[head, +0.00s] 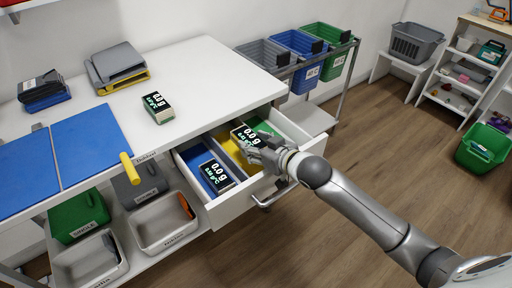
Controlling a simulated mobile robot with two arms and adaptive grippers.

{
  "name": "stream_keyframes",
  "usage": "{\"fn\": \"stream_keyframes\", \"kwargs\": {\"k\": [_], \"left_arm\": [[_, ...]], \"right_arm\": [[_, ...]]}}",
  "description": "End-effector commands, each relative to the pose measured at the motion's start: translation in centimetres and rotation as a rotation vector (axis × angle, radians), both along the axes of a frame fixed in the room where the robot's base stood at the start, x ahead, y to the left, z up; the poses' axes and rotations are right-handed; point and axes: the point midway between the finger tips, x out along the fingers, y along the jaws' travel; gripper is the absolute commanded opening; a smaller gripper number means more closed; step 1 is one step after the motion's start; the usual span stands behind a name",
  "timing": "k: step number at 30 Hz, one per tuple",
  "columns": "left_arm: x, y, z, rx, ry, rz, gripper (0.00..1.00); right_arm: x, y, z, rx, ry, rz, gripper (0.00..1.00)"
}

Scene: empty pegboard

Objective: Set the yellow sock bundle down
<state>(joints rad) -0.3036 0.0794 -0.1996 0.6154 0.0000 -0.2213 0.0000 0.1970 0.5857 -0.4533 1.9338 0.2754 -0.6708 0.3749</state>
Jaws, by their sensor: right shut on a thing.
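No plainly yellow sock bundle shows. My right gripper (266,150) reaches from the right over the open drawer (245,205). It is shut on a dark block with "0.0 g" on its face (243,133), at the yellow compartment (226,142). The fingers hide part of the block, and I cannot tell whether it touches the compartment floor. A similar block (217,177) lies in the blue compartment (191,158), and another (157,107) lies on the white worktop. My left gripper is out of view.
The green compartment (264,126) is on the drawer's right. A yellow cylinder (130,168) sticks out at the worktop's front edge, beside a blue mat (95,145). Grey bins (163,220) stand below. The worktop's right part is clear.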

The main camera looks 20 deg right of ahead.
Motion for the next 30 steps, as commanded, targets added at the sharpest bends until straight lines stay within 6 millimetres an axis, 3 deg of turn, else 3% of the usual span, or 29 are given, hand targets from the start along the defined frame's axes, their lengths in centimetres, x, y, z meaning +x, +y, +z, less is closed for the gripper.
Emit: {"fn": "stream_keyframes", "kwargs": {"k": [8,26,27,30], "left_arm": [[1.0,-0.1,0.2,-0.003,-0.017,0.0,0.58],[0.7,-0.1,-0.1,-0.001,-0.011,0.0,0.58],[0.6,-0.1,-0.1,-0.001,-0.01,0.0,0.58],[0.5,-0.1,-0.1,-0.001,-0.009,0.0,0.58]], "right_arm": [[0.0,0.0,-1.0,0.001,-0.004,0.0,0.23],[0.0,0.0,-2.3,-0.002,0.0,-0.001,0.23],[-0.1,0.0,-2.4,-0.002,0.002,-0.001,0.55],[-0.1,0.0,-2.6,-0.003,0.004,-0.001,0.68]]}}
